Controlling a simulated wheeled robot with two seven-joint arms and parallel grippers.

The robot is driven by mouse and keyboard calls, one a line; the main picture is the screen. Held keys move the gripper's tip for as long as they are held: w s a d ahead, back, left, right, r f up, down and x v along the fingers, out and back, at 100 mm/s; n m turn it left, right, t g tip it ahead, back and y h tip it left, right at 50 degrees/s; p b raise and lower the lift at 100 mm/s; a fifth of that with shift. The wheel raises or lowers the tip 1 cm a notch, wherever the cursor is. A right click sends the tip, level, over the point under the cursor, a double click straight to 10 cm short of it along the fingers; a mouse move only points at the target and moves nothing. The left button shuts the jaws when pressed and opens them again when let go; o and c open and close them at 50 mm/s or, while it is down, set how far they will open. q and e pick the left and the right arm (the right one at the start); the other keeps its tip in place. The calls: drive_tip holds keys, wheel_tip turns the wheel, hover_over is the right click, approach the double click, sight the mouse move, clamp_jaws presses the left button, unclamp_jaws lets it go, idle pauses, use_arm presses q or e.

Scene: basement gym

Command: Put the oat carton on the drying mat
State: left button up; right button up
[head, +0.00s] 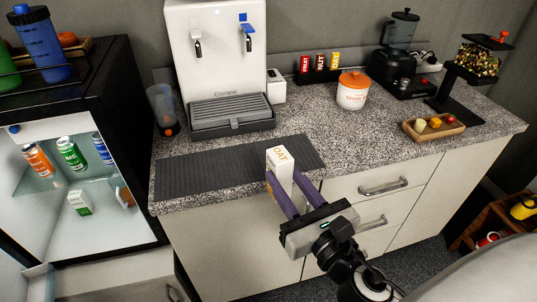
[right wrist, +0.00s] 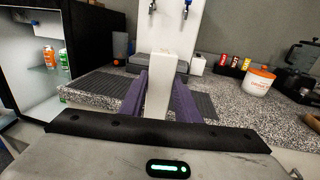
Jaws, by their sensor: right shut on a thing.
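The oat carton (head: 280,167), white with orange lettering, is held upright between the purple fingers of my right gripper (head: 281,186). In the right wrist view the carton (right wrist: 158,85) stands between the two fingers (right wrist: 160,98), and its plain side faces the camera. The dark ribbed drying mat (head: 205,174) lies along the front left of the speckled counter. The carton is at the mat's front right part in the head view. I cannot tell whether its base touches the mat. The carton's lower part is partly hidden by the fingers. My left gripper is not in view.
A white water dispenser (head: 217,50) with a grey drip tray (head: 230,115) stands behind the mat. A dark tumbler (head: 163,109) is at its left. An orange-lidded jar (head: 353,90) and a wooden snack tray (head: 433,128) are right. An open lit fridge (head: 75,160) stands left.

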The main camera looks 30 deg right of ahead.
drive_tip(key=w+d+r+m+h, duration=0.25)
drive_tip(key=w+d+r, duration=0.25)
drive_tip(key=w+d, duration=0.7)
drive_tip(key=shift+n+g+h, duration=0.25)
drive_tip(key=shift+g+h, duration=0.05)
drive_tip(key=shift+h, duration=0.05)
drive_tip(key=shift+w+a+f+b, duration=0.15)
drive_tip(key=shift+w+f+b, duration=0.25)
drive_tip(key=shift+f, duration=1.1)
drive_tip(key=shift+w+a+f+b, duration=0.15)
drive_tip(key=shift+f+b, duration=0.3)
drive_tip(key=shift+f, duration=1.1)
drive_tip(key=shift+w+a+f+b, duration=0.15)
drive_tip(key=shift+w+f+b, duration=0.25)
drive_tip(key=shift+f, duration=1.1)
drive_tip(key=shift+s+f, duration=0.1)
drive_tip(key=o, duration=1.2)
